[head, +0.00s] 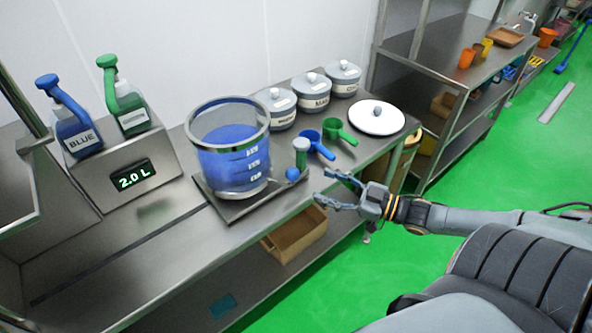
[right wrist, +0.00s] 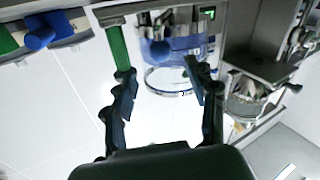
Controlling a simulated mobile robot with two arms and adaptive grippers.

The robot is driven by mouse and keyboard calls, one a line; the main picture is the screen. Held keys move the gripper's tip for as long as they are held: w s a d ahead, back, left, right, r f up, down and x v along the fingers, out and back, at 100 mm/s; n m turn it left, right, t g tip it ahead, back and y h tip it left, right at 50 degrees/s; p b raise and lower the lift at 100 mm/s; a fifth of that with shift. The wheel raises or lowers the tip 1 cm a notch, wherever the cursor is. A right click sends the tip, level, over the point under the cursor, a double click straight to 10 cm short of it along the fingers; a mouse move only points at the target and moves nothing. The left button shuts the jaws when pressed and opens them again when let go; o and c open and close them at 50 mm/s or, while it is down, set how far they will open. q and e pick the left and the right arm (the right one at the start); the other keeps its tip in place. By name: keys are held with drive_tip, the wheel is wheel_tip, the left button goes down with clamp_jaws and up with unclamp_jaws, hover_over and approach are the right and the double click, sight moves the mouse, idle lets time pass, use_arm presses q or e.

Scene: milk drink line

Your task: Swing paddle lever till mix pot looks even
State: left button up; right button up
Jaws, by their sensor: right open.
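The mix pot (head: 232,158) is a clear vessel with a metal rim and white level marks. It stands on a dark plate on the steel counter and holds blue liquid; fine streaks are too small to tell. A lever with a blue ball knob (head: 292,174) sticks out low on the pot's right side. The pot also shows in the right wrist view (right wrist: 188,75). My right gripper (head: 322,186) is open and empty, its fingers pointing at the knob from the right, a short gap away. My left gripper is not in view.
A display (head: 132,179) reads 2.0 L below blue (head: 78,137) and green (head: 130,115) pump bottles. Lidded pots and a white lid (head: 376,120) lie farther back.

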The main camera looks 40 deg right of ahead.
sight(299, 174)
drive_tip(key=x, duration=0.8)
drive_tip(key=shift+w+r, duration=0.1)
drive_tip(key=shift+w+a, duration=0.3)
drive_tip(key=shift+w, duration=0.15)
drive_tip(key=shift+w+a, duration=0.1)
drive_tip(key=shift+w, duration=0.05)
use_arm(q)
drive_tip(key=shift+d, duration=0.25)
use_arm(e)
clamp_jaws()
